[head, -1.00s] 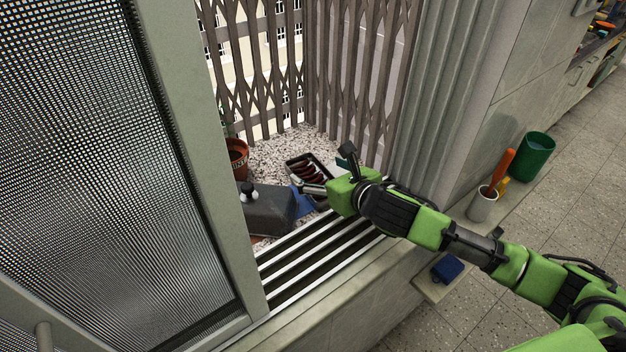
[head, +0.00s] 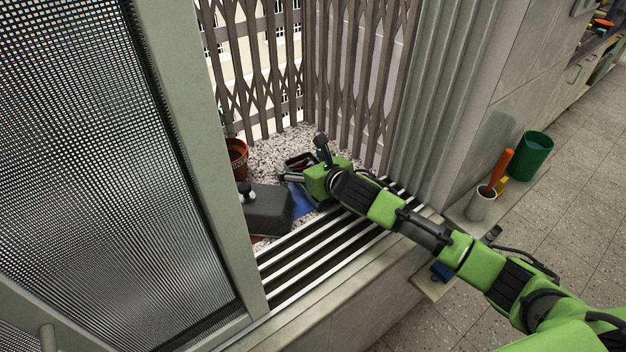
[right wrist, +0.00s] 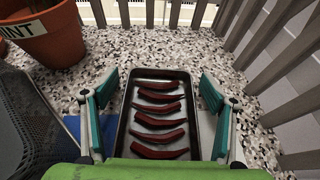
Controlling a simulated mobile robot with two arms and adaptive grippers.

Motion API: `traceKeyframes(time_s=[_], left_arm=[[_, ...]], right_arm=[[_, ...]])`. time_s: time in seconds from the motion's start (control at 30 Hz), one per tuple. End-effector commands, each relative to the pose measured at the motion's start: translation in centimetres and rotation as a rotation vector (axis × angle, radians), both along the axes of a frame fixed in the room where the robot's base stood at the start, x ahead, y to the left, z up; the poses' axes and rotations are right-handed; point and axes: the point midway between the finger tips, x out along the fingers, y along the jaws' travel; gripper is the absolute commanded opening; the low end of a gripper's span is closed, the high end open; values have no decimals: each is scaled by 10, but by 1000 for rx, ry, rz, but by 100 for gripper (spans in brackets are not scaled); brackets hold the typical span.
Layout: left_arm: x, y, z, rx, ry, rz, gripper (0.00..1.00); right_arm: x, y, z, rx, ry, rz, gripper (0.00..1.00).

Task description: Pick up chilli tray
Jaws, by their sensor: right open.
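The chilli tray (right wrist: 196,141) is a dark metal tray holding a row of several red chillies (right wrist: 160,110), on a speckled ledge in the right wrist view. In the head view the tray (head: 290,160) is partly hidden behind my right gripper (head: 288,177). In the right wrist view my right gripper (right wrist: 155,98) is open, with its teal-padded fingers on either side of the tray, apart from its long sides. The near end of the tray is hidden by the green gripper body. My left gripper is not in view.
A terracotta pot (right wrist: 48,32) stands left of the tray; it also shows in the head view (head: 237,158). A dark grey box-like object (head: 265,208) and blue item (head: 301,200) lie close by. Folding bars (head: 350,80) stand behind. Window frame and mesh panel (head: 90,150) bound the left.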

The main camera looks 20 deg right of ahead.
Motion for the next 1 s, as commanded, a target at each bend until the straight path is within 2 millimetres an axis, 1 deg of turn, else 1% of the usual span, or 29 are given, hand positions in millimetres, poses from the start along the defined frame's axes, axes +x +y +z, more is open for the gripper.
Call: traceKeyframes(time_s=[0.13,0.17,0.2,0.27,0.3,0.33,0.63,0.73,0.87,0.97,1.0], left_arm=[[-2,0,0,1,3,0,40],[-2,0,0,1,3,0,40],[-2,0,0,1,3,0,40],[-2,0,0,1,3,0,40],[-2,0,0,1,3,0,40],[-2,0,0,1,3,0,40],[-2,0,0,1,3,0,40],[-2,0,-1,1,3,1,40],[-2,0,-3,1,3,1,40],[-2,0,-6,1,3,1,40],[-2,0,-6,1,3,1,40]], right_arm=[[0,0,0,0,-1,0,78],[0,0,0,0,-1,0,73],[0,0,0,0,-1,0,62],[0,0,0,0,-1,0,47],[0,0,0,1,-1,0,36],[0,0,0,1,0,0,31],[0,0,2,1,-2,0,31],[0,0,5,2,-4,1,31],[1,0,16,0,-5,1,31],[1,-1,31,-1,-9,0,31],[-2,-1,37,0,-7,2,31]])
